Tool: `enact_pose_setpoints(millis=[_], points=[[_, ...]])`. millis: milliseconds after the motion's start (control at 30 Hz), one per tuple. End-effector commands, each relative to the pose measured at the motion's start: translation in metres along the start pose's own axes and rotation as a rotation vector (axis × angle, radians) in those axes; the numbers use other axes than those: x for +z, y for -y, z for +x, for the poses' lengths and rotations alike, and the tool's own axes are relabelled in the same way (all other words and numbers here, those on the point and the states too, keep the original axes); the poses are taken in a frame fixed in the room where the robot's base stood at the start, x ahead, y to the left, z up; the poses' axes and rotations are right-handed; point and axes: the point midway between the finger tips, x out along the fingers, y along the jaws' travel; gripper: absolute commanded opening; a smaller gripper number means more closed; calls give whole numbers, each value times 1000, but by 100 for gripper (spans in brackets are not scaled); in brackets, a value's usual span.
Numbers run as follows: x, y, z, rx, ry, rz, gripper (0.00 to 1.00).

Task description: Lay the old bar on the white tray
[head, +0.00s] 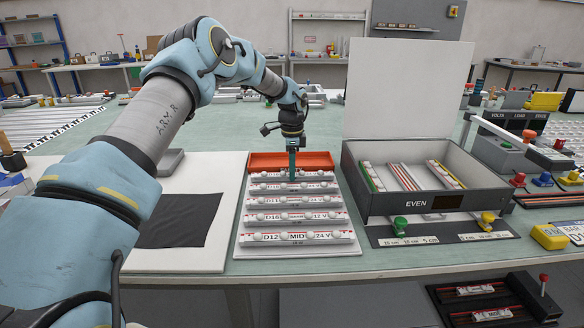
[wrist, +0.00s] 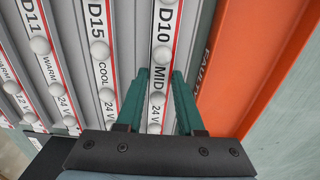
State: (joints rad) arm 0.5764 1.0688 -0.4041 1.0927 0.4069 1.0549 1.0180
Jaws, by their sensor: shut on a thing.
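My gripper (head: 292,176) is over the back of a pale rack (head: 243,240) of light bars. In the wrist view its green fingers (wrist: 159,82) are shut on the bar marked D10 MID (wrist: 163,48), one finger at each side. That bar is in the row beside the orange bin; I cannot tell if it is lifted. Which bar is the old one is not shown by a label I can read. A pale shallow tray (head: 172,162), partly hidden by my arm, lies on the left; I cannot tell if it is the white tray.
An orange bin (head: 262,160), marked FAULTY, borders the rack's back. Bars D15 (wrist: 100,50) and D11 (wrist: 40,46) lie beside D10. The open lightbox (head: 400,205), marked EVEN, stands right with several bars inside. A black cloth (head: 180,220) lies on a white board left.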

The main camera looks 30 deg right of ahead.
Motion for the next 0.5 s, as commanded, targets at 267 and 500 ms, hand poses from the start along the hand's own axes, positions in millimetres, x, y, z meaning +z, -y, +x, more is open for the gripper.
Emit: enact_pose_setpoints(millis=[267, 500], points=[[0, 0, 1, -2, 0, 0, 0], [0, 0, 1, -2, 0, 0, 60]])
